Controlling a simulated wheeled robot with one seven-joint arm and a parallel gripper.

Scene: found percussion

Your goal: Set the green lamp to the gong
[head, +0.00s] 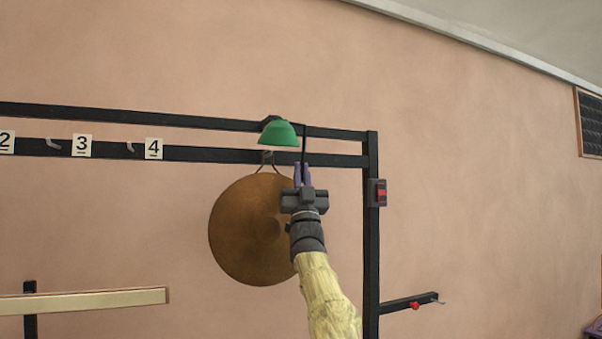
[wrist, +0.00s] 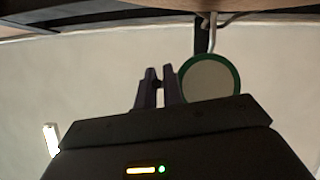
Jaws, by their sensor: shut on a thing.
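The green lamp (head: 278,133) hangs from the black rack's upper right part, above the gong. The wrist view shows the lamp (wrist: 210,80) from below, with a green rim and a pale grey inside. The gong (head: 245,230) is a round brown disc hung from a hook, its right edge partly hidden by my arm. My gripper (head: 302,172) points up just right of and below the lamp. Its purple fingers (wrist: 159,85) are shut on a thin dark rod (head: 304,145) beside the lamp. The small piece between the fingertips is hard to make out.
The black rack (head: 210,154) carries number plates (head: 82,145) and hooks. A red switch (head: 377,192) sits on its right post. A short bar with a red knob (head: 414,306) sticks out low right. A pale beam (head: 85,301) lies low left.

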